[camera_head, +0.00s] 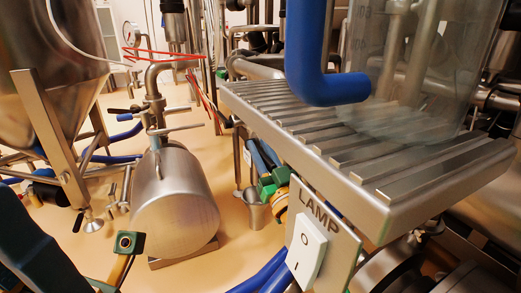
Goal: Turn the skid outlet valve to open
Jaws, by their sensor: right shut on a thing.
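My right gripper (269,184), with green and dark finger parts, is right of centre, partly hidden behind the lamp panel. It is shut on a blue handle (261,156) that slants up from between the green parts. The contact is small and hard to make out. I cannot tell for sure whether this handle belongs to the skid outlet valve, or how far it is turned. A green finger part of my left gripper (126,243) shows at the lower left, over the floor and apart from anything held; its opening cannot be judged.
A steel cylinder (174,203) with pipework stands left of centre, beside a steel hopper (50,65). A small steel cup (257,213) is below my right gripper. A ribbed steel shelf (330,130) bearing a glass vessel (425,75) and a LAMP switch panel (318,238) crowd the right.

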